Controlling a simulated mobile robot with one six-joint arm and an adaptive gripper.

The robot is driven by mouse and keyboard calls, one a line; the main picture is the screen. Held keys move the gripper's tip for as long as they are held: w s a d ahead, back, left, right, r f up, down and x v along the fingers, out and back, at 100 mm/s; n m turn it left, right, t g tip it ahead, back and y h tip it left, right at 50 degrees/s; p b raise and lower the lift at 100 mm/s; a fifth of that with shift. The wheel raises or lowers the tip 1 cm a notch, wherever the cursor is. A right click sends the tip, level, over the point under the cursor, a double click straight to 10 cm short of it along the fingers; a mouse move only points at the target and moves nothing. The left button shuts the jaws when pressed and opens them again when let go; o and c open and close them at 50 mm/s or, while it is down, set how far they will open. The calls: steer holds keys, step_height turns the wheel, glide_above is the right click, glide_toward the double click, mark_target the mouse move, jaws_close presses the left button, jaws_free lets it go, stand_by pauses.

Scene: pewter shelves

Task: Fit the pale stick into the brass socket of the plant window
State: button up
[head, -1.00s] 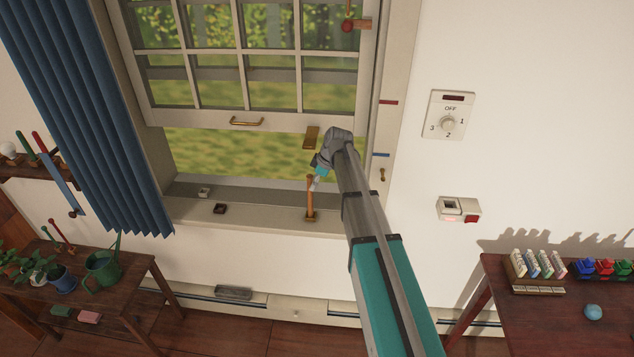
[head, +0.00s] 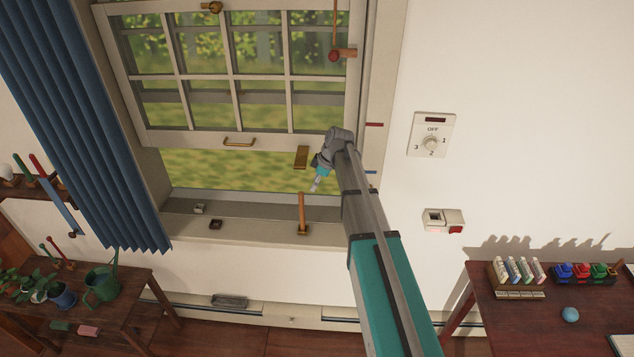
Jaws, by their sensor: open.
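The pale stick (head: 302,208) stands upright on the window sill. Its foot is in or on the small brass socket (head: 303,231), and its top end is free, below the raised sash (head: 190,141). A brass plate (head: 301,157) on the sash's lower rail is above the stick. My gripper (head: 315,187) is open and empty, just right of the stick's upper end and apart from it. How deep the stick sits in the socket is too small to tell.
A dark square socket (head: 215,224) and a pale one (head: 199,208) are further left on the sill. A blue curtain (head: 90,130) hangs at left. A plant table (head: 130,295) stands lower left, and another table (head: 520,320) lower right.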

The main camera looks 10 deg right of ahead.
steer(key=shift+d+r, duration=0.15)
steer(key=shift+r, duration=0.3)
stand_by(0.4)
steer(key=shift+s, duration=0.1)
steer(key=s+a+m+g+h, duration=0.1)
steer(key=s+m, duration=0.5)
steer(key=s, duration=0.7)
steer(key=s+a+f+m+g+h, duration=0.1)
steer(key=s+a+m+h, duration=0.1)
steer(key=s+m, duration=0.5)
steer(key=s+h, duration=0.1)
steer(key=s, duration=0.5)
steer(key=shift+s+a+f, duration=0.25)
steer(key=shift+s+a, duration=0.05)
steer(key=shift+a, duration=0.05)
step_height(320, 180, down, 6)
steer(key=b, duration=0.5)
steer(key=shift+b, duration=0.35)
